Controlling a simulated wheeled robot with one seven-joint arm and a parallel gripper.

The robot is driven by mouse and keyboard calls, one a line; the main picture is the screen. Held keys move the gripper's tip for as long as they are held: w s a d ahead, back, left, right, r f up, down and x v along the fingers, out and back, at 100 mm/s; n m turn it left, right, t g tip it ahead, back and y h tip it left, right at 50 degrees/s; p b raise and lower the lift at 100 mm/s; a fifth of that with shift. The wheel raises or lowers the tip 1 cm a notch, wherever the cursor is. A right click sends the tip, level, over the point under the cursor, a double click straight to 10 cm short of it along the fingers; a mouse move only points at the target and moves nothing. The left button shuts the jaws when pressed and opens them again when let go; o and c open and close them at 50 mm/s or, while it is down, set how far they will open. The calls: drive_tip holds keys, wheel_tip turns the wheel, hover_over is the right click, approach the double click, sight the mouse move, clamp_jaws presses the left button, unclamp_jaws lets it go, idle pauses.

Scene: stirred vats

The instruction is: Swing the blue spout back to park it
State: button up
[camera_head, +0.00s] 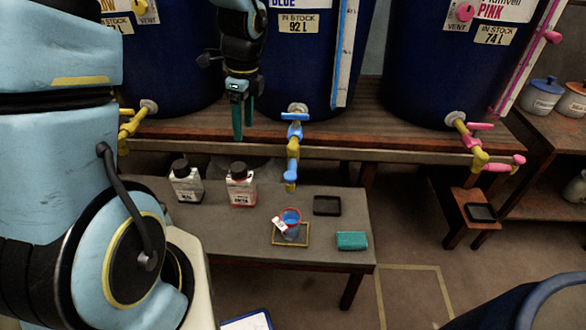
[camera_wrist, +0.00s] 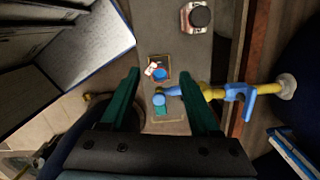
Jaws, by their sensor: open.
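The blue vat's tap with its blue spout (camera_head: 292,165) sticks out from the shelf edge, its spout end hanging down over the low bench. Its blue handle (camera_head: 295,117) lies crosswise on top. In the wrist view the spout (camera_wrist: 173,92) reaches left from the yellow tap body, its round end between my fingers in the picture. My gripper (camera_head: 243,137) is open and empty, pointing down left of the tap in the head view. In the wrist view my gripper (camera_wrist: 160,80) has both teal fingers spread; the right fingertip overlaps the spout, and contact cannot be told.
A cup of blue liquid (camera_head: 291,217) with a white tag stands in a yellow-edged frame on the bench. Two bottles (camera_head: 240,186) stand left of it. A black tray (camera_head: 327,206) and teal sponge (camera_head: 352,241) lie right. A pink tap (camera_head: 478,150) is farther right.

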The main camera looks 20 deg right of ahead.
sight(293, 167)
drive_tip(key=s+d+f+m+y, duration=0.1)
drive_tip(key=d+f+m, duration=0.2)
drive_tip(key=d+m, duration=0.35)
drive_tip(key=s+d+f+m, duration=0.1)
drive_tip(key=d+f+m, duration=0.2)
drive_tip(key=d+m, duration=0.4)
drive_tip(key=f, duration=0.3)
drive_tip(key=a+f+m, duration=0.1)
drive_tip(key=f, duration=0.3)
drive_tip(key=w+f+m, duration=0.1)
drive_tip(key=f, duration=0.2)
drive_tip(key=shift+a+f+p, duration=0.4)
drive_tip(key=shift+c, duration=0.3)
drive_tip(key=shift+s, duration=0.1)
clamp_jaws()
